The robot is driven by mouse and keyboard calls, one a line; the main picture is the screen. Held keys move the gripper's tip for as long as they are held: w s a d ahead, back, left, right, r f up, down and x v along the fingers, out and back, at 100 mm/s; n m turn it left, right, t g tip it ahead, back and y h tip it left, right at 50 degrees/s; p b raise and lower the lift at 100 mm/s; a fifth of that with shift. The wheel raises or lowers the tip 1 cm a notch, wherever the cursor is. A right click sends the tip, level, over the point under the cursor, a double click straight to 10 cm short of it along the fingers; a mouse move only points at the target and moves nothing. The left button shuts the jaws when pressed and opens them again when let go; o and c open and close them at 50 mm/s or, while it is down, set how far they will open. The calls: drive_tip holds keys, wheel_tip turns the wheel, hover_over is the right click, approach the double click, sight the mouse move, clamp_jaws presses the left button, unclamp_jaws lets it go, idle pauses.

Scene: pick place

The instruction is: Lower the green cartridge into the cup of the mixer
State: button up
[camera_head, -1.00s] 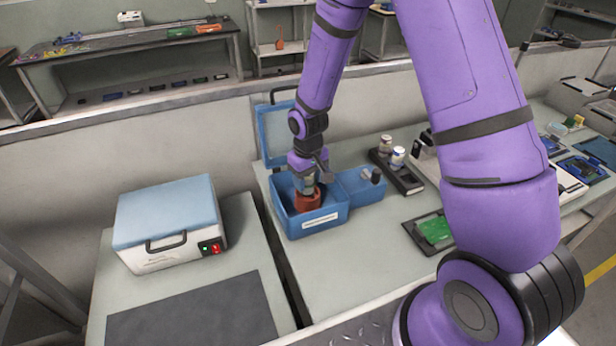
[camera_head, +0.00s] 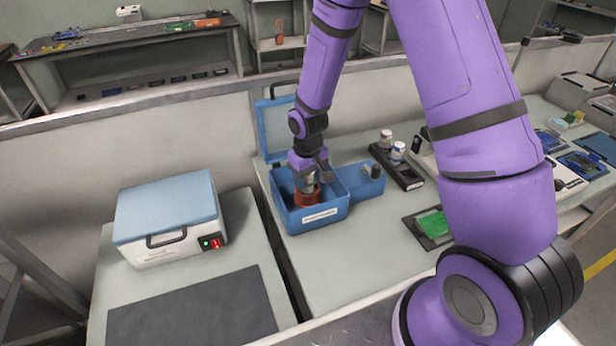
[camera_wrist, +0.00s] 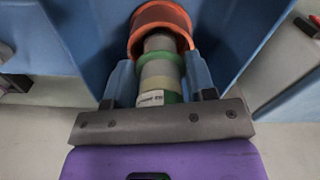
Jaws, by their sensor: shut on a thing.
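The mixer (camera_head: 320,215) is a blue open box with its lid raised at the back. Its orange-red cup (camera_head: 312,199) sits inside; it also shows in the wrist view (camera_wrist: 180,16). My gripper (camera_head: 305,184) is over the cup, pointing down. In the wrist view my gripper (camera_wrist: 160,82) is shut on the green cartridge (camera_wrist: 165,62), which has a pale label and green bands. The cartridge's far end overlaps the cup's opening and appears to be inside its rim. How deep it sits is hidden.
A blue side box with a dark knob (camera_head: 372,170) adjoins the mixer on the right. A black rack with white-capped vials (camera_head: 398,155) and a tray with a green board (camera_head: 432,226) stand further right. A blue-lidded white box (camera_head: 170,222) stands on the left table.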

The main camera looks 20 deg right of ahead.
drive_tip(key=shift+f, duration=0.85)
idle(0.5)
drive_tip(key=o, duration=1.1)
drive_tip(key=shift+c, duration=0.7)
drive_tip(key=shift+r, duration=0.35)
drive_tip(key=shift+c, duration=0.9)
drive_tip(key=shift+r, duration=3.15)
